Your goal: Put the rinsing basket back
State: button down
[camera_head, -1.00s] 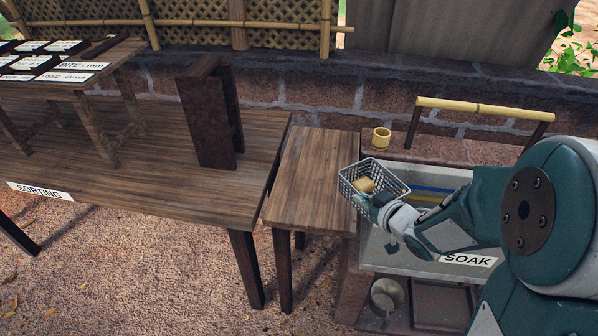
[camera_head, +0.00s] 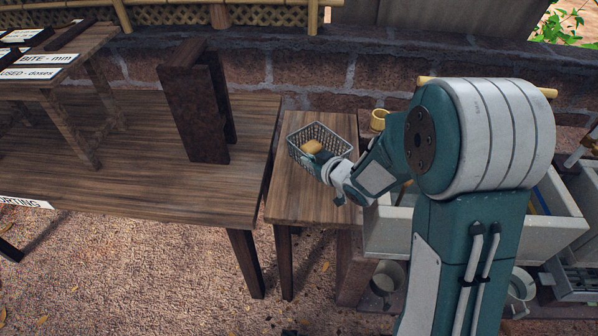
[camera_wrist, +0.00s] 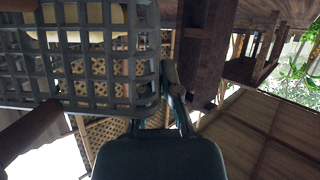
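The rinsing basket (camera_head: 333,136) is a grey lattice basket with a yellowish block (camera_head: 312,147) inside. In the head view it is over the small wooden side table (camera_head: 295,205); I cannot tell whether it touches the top. My gripper (camera_head: 318,167) is at the basket's near side, its fingers mostly hidden by the basket and my wrist. In the wrist view the basket's lattice wall (camera_wrist: 100,88) fills the upper left, and my gripper (camera_wrist: 165,95) meets its edge, seemingly shut on it.
The sorting table (camera_head: 130,190) stands to the left with a dark upright wooden frame (camera_head: 195,110) on it. To the right is the pale soak trough (camera_head: 545,235), partly behind my arm. A small yellow cup (camera_head: 379,120) stands behind the side table. The side table's front part is clear.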

aim_at(299, 163)
jog(key=f, duration=0.1)
jog(key=w+a+f, duration=0.1)
jog(key=w+f, duration=0.1)
jog(key=f, duration=0.1)
jog(key=shift+w+a, duration=0.15)
jog(key=shift+a, duration=0.25)
jog(key=shift+w+f, duration=0.15)
jog(key=shift+f, duration=0.25)
notch_tip(299, 163, down, 2)
jog(key=shift+a+f, duration=0.1)
jog(key=shift+f, duration=0.15)
jog(key=shift+a+f, duration=0.15)
jog(key=shift+f, duration=0.1)
jog(key=shift+a, duration=0.25)
jog(key=c, duration=1.2)
grip_release()
jog(key=shift+d+f, duration=0.1)
jog(key=shift+d, duration=0.05)
jog(key=shift+c, duration=0.2)
jog(key=o, duration=0.4)
jog(key=shift+d, duration=0.2)
jog(key=shift+o, duration=0.2)
